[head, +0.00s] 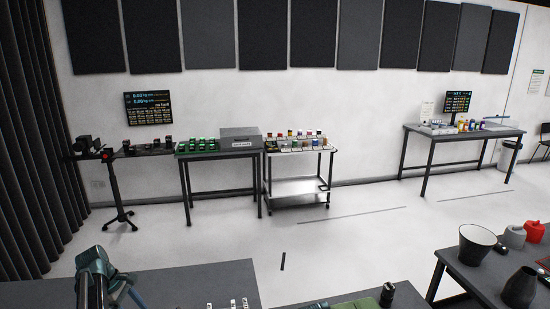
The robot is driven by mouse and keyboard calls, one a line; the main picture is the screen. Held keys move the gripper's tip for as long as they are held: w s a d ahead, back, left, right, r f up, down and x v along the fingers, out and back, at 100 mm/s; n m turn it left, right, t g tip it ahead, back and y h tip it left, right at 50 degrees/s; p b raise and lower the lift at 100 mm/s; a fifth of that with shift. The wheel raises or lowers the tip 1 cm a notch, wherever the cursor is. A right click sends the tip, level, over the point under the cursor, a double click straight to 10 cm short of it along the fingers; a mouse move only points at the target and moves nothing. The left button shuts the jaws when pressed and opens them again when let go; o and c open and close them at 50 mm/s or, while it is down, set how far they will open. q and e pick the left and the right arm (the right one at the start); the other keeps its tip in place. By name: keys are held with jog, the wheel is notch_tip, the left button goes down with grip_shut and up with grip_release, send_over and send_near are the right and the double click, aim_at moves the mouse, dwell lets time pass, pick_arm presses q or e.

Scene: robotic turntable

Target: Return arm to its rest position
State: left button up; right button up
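A teal and dark jointed arm (97,265), seemingly my left one, rises at the lower left in the head view. It bends near its top, and a thinner part reaches down to the right in front of the near dark table (190,283). The bottom picture edge cuts it off. I cannot make out its fingertips clearly, or whether they are open or hold anything. My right arm and gripper do not show. No turntable can be made out.
Small white items (233,304), a green mat (358,304) and a dark upright object (388,294) are at the near table's front. A right table (453,262) bears a cone-shaped vessel (477,244), a dark pot (520,287) and red jug (535,231). Open floor (350,235) lies beyond.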

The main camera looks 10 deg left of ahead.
pick_arm(q)
jog(key=s+d+f+m+g+y+b, duration=0.1)
jog(key=d+f+m+b, duration=0.3)
jog(key=d, duration=0.8)
jog(key=d+f+m+g+y+b, duration=0.1)
jog(key=d+f+m, duration=0.2)
jog(key=d+m, duration=0.55)
jog(key=s+d+f+m+y+b, duration=0.1)
jog(key=s+d+m+b, duration=0.1)
jog(key=d, duration=0.5)
jog(key=s+d+f+m+y+b, duration=0.1)
jog(key=s+d+f+m+b, duration=0.1)
jog(key=s+d+m, duration=0.3)
jog(key=s+d+f+m+t+y+b, duration=0.1)
jog(key=s+d+f+m, duration=0.1)
jog(key=d, duration=0.7)
jog(key=shift+s+f+m+b, duration=0.15)
jog(key=shift+s+m+b, duration=0.25)
jog(key=shift+s+m, duration=0.5)
